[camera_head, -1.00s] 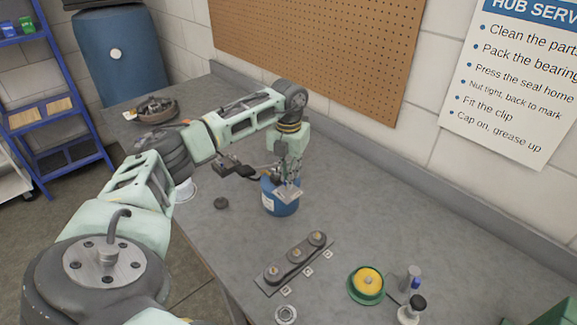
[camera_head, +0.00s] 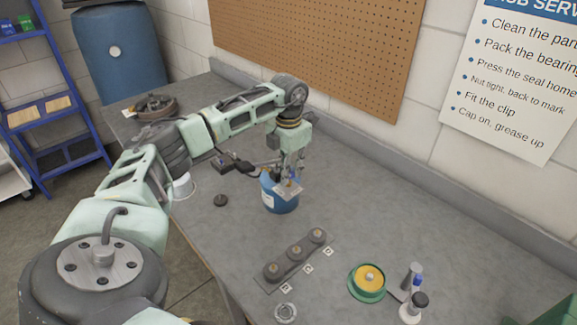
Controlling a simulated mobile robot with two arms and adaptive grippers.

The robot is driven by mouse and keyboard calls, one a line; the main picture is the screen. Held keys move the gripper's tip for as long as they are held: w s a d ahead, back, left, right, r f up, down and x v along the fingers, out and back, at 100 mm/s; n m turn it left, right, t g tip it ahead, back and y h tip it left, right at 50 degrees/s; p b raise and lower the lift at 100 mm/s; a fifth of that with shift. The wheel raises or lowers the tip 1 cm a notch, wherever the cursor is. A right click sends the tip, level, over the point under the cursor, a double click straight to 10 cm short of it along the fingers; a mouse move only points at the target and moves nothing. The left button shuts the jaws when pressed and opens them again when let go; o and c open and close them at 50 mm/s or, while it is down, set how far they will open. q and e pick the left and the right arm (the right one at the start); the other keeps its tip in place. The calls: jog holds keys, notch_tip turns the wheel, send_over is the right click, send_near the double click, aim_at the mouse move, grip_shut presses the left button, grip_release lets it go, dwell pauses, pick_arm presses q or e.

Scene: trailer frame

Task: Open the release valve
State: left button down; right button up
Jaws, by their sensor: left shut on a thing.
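A blue tub (camera_head: 280,204) with a white label stands on the grey bench, below and partly behind my left gripper. My left gripper (camera_head: 288,187) comes down over the tub's top, fingers pointing down, and is shut on a small part that the fingers mostly hide. I cannot tell whether that part belongs to the tub. A dark plate with a row of three round knobs (camera_head: 296,253) lies in front, with small white letter tags beside it. I cannot tell which thing is the release valve. My right gripper is out of view.
A green dish with a yellow disc (camera_head: 369,279) and small bottles (camera_head: 415,300) stand at the front right. A dark cap (camera_head: 220,200), a white cup (camera_head: 183,187) and a metal ring (camera_head: 286,313) are also on the bench (camera_head: 390,210). The bench's right middle is clear.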

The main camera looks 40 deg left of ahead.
pick_arm(q)
jog(key=shift+r, duration=0.1)
jog(key=c, duration=1.8)
grip_release()
jog(key=shift+r, duration=0.15)
notch_tip(320, 180, up, 12)
jog(key=shift+f, duration=0.2)
